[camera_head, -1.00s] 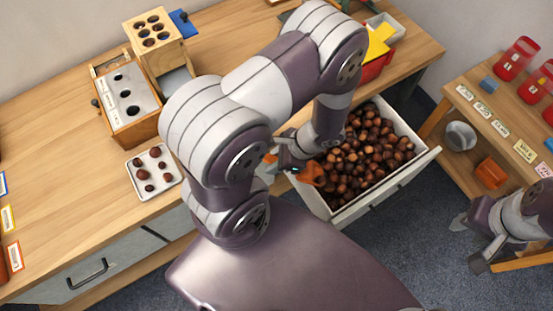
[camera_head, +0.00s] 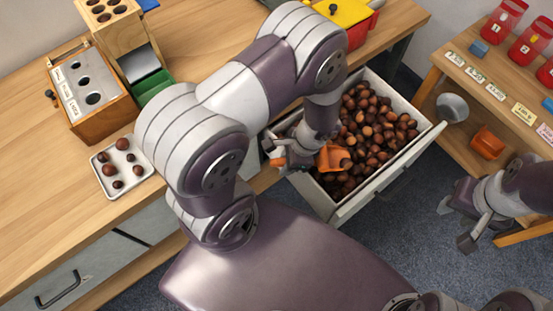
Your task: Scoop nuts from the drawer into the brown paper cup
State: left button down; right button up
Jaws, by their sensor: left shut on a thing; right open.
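The open white drawer (camera_head: 388,175) in the middle right is full of brown nuts (camera_head: 372,135). My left gripper (camera_head: 296,160) is at the drawer's left side, shut on an orange scoop (camera_head: 328,157). The scoop is over the left part of the nuts, and a nut (camera_head: 346,165) shows at its mouth. My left arm partly hides the gripper and the drawer's back left. My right gripper (camera_head: 466,222) is open and empty at the right, apart from the drawer. I cannot clearly make out a brown paper cup.
A wooden side table at the right holds red containers (camera_head: 503,18), a metal bowl (camera_head: 453,107) and an orange container (camera_head: 487,143). On the bench at the left are a white tray (camera_head: 108,185) with several nuts and a wooden sorting box (camera_head: 105,118).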

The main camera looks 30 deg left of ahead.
pick_arm(q)
jog(key=shift+d+r+t+h+p, duration=0.4)
jog(key=shift+t+h+p, duration=0.1)
jog(key=shift+h+p, duration=0.2)
jog(key=w+a+r+t+h+p, duration=0.1)
jog(key=p, duration=0.2)
jog(key=shift+r+p, duration=0.2)
jog(key=shift+p, duration=0.2)
jog(key=shift+s+a+r+h+p, duration=0.15)
jog(key=shift+r+h+p, duration=0.25)
jog(key=shift+r+p, duration=0.6)
jog(key=shift+s+t+p, duration=0.1)
jog(key=shift+t+p, duration=0.2)
jog(key=shift+p, duration=0.4)
jog(key=shift+s, duration=0.1)
pick_arm(e)
notch_tip(320, 180, up, 9)
jog(key=shift+w+r, duration=0.15)
jog(key=shift+w, duration=0.1)
pick_arm(q)
jog(key=shift+s, duration=0.1)
pick_arm(e)
jog(key=shift+s, duration=0.1)
pick_arm(q)
jog(key=shift+a, duration=0.1)
